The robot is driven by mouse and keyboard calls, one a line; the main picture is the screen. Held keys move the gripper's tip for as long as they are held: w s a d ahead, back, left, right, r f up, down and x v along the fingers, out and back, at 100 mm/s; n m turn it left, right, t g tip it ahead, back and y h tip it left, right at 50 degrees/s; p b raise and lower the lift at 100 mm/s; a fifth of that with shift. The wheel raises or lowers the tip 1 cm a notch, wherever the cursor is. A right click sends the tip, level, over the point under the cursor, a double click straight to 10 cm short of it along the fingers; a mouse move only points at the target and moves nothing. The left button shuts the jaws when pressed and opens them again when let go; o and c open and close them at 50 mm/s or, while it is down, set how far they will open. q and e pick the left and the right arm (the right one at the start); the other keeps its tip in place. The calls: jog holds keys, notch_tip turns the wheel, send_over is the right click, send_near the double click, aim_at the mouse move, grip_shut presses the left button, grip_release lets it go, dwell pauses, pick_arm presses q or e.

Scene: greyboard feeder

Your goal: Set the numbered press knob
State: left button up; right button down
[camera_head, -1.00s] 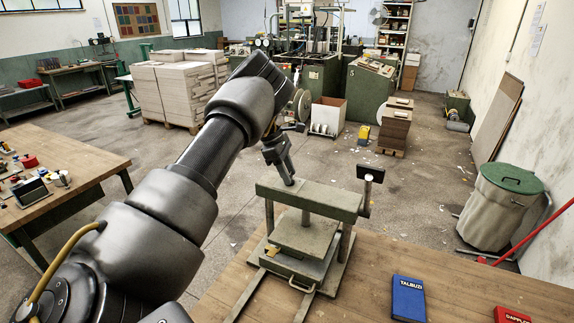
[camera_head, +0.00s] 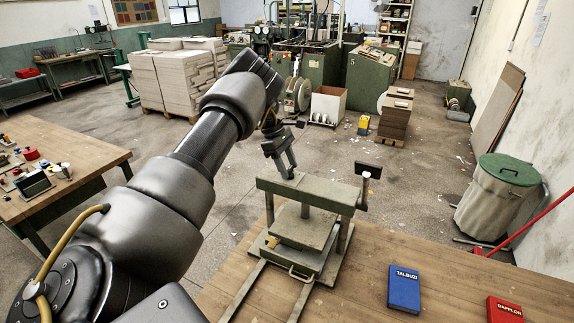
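A green-grey press (camera_head: 310,190) stands on the wooden table, with a crossbeam on posts over a flat plate (camera_head: 306,226). A small dark block on a short post (camera_head: 368,169) rises at the right end of the crossbeam; I cannot read a number on it. My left arm reaches in from the left. My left gripper (camera_head: 289,174) points down at the back of the crossbeam near its left end. Its two fingers look apart with nothing between them; I cannot tell whether they touch the beam. My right gripper is not in view.
A blue book (camera_head: 404,290) and a red book (camera_head: 504,309) lie on the table (camera_head: 360,285) right of the press. Bare tabletop lies between them. A lidded bin (camera_head: 497,200) stands beyond the table at the right. Another workbench (camera_head: 75,165) is at the left.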

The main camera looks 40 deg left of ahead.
pick_arm(q)
jog(key=shift+o, duration=1.1)
jog(key=shift+r, duration=0.15)
jog(key=v, duration=1)
jog(key=shift+a+r+b, duration=0.2)
jog(key=shift+b, duration=0.1)
